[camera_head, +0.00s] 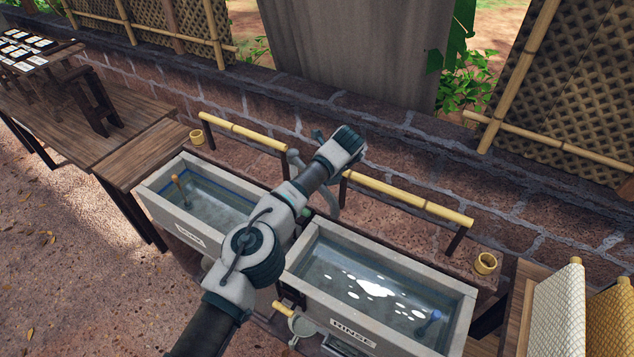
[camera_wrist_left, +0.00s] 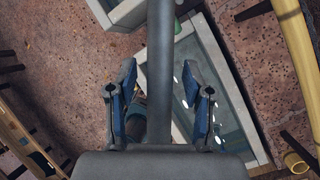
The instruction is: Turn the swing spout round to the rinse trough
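The rinse trough (camera_head: 383,290), labelled RINSE, holds water with white glints and a blue-handled item. The other trough (camera_head: 205,195) stands left of it. A grey pipe (camera_head: 333,203), seemingly the swing spout, shows between the troughs behind my left arm, mostly hidden. In the left wrist view a grey pipe (camera_wrist_left: 160,60) runs down the middle, between my open left fingers (camera_wrist_left: 160,105), with space on both sides. The rinse trough (camera_wrist_left: 232,100) is beyond them on the right. In the head view my left wrist hides the fingertips. My right gripper is not in view.
Bamboo rails (camera_head: 410,198) run behind the troughs, before a stone wall. A wooden table (camera_head: 110,135) stands at the left. Rolled sheets (camera_head: 560,312) stand at the right. A bamboo cup (camera_head: 486,263) sits on the right ledge.

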